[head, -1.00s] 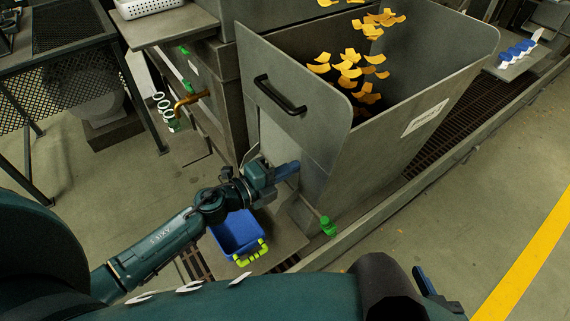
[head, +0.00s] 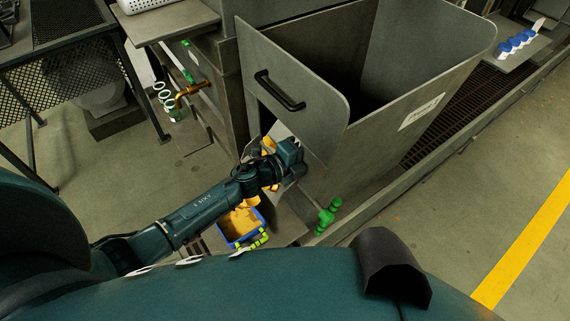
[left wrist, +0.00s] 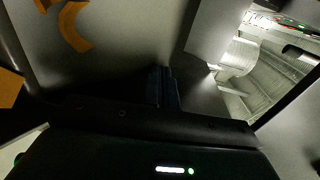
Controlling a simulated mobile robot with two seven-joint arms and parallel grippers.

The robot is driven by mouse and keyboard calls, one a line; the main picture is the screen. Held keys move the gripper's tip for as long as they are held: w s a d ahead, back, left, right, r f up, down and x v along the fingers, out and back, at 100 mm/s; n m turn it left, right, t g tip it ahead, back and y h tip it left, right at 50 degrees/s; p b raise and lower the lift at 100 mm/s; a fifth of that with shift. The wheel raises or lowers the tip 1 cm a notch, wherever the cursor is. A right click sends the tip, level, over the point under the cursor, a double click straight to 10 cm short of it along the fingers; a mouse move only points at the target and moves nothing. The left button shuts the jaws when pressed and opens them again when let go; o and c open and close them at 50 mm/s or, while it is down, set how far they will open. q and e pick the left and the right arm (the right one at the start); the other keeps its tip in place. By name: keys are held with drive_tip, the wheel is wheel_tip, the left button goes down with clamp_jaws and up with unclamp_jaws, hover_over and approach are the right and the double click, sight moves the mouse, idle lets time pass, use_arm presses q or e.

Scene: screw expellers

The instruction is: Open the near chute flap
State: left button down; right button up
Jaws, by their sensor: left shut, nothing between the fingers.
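The near chute (head: 400,85) is a grey sheet-metal hopper. Its front panel (head: 285,65) carries a black bar handle (head: 279,91). Under this panel a dark gap shows at the outlet, and the flap itself is mostly hidden by my left gripper. My left gripper (head: 300,172) is at the outlet, below the handle, shut with nothing held; whether it touches the flap cannot be told. Orange curved pieces (head: 268,150) show beside it, and in the left wrist view (left wrist: 72,25). A blue crate (head: 228,240) below the outlet holds orange pieces. My right gripper is out of view.
A green valve-like fitting (head: 328,215) stands right of the outlet on the low ledge. A mesh-sided frame (head: 65,60) and a brass tap (head: 190,92) are at left. Blue-capped items (head: 515,45) sit on a shelf at back right. The right floor is clear.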

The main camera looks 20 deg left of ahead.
use_arm(q)
drive_tip(key=shift+w+d+f, duration=0.25)
drive_tip(key=shift+w, duration=0.1)
idle(0.4)
drive_tip(key=shift+s, duration=0.1)
drive_tip(key=v, duration=1.3)
